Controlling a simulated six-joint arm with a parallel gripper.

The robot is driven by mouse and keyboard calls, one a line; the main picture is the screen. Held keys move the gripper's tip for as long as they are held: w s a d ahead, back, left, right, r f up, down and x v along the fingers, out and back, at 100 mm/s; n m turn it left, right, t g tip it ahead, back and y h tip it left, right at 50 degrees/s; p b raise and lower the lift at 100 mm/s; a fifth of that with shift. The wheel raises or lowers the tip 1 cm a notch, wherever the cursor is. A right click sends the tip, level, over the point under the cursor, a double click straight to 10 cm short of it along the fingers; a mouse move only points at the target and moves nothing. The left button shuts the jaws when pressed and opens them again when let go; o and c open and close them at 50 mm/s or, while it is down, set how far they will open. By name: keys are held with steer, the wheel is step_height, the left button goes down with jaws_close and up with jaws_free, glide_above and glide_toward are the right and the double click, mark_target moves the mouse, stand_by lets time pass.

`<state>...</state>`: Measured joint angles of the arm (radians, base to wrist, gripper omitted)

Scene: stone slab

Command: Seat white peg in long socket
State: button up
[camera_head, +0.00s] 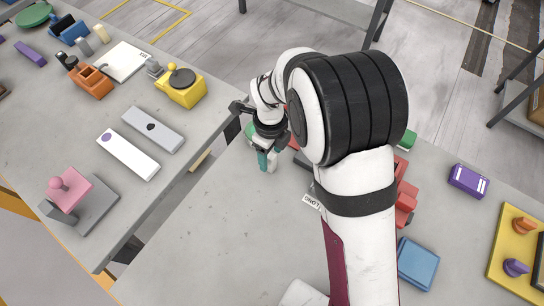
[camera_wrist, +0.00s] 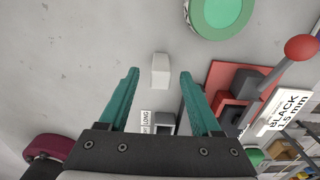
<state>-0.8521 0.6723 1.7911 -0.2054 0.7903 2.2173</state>
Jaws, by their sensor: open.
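The white peg (camera_wrist: 160,70) is a small pale block in the wrist view, on the grey slab. It lies ahead of the gap between the teal fingers of my gripper (camera_wrist: 160,76), with space on both sides. My gripper is open and holds nothing; it also shows low over the slab in the head view (camera_head: 267,160). A grey socket block (camera_wrist: 166,121) with a dark opening sits between the finger bases in the wrist view, beside a white tag (camera_wrist: 146,118) reading LONG. That tag also shows in the head view (camera_head: 311,202); my arm hides much of the area behind it.
A green round dish (camera_wrist: 222,14) and a red fixture with a red ball knob (camera_wrist: 301,48) are near my right finger. A blue block (camera_head: 417,263) and a purple block (camera_head: 468,181) lie right of my arm. The slab's left front is clear.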

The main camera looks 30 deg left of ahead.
steer(key=shift+f, duration=0.85)
jaws_close()
steer(key=shift+r, duration=0.15)
